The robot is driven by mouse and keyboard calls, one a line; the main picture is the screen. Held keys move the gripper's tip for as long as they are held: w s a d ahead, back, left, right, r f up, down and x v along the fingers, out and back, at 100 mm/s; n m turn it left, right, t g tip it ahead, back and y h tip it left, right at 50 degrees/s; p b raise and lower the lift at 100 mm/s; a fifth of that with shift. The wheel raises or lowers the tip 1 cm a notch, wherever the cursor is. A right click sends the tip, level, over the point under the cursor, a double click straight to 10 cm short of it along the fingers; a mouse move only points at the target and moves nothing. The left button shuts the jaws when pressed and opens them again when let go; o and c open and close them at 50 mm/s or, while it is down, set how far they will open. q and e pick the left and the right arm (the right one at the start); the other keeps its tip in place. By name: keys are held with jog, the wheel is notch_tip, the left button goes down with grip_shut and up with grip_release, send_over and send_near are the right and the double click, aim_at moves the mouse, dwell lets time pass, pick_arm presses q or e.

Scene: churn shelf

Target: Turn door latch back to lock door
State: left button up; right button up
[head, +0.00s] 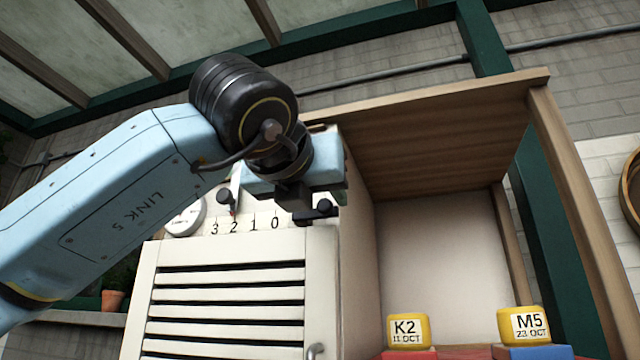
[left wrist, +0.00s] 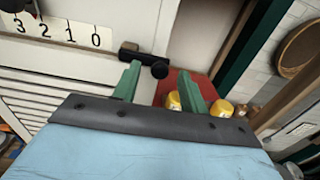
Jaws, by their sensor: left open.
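The door (head: 225,295) is white and slatted, and looks shut at the lower middle of the head view. The black door latch (head: 318,213) sits at its upper right corner, right of the numbers. In the left wrist view the latch (left wrist: 134,53) is a bar lying nearly level, with a round knob at its right end. My left gripper (head: 302,195) is close in front of the latch and partly hides it. In the left wrist view my left gripper (left wrist: 162,72) is open with nothing between its green fingers; the left fingertip overlaps the latch bar. Contact is unclear. My right gripper is out of view.
An open wooden shelf bay (head: 445,235) stands right of the door. Yellow blocks marked K2 (head: 408,330) and M5 (head: 523,325) stand low in it. A white round dial (head: 186,219) is left of the number scale (head: 245,225). A green post (head: 550,230) stands at right.

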pick_arm(q)
jog(key=shift+w+d, duration=0.2)
jog(key=shift+w, duration=0.35)
grip_shut()
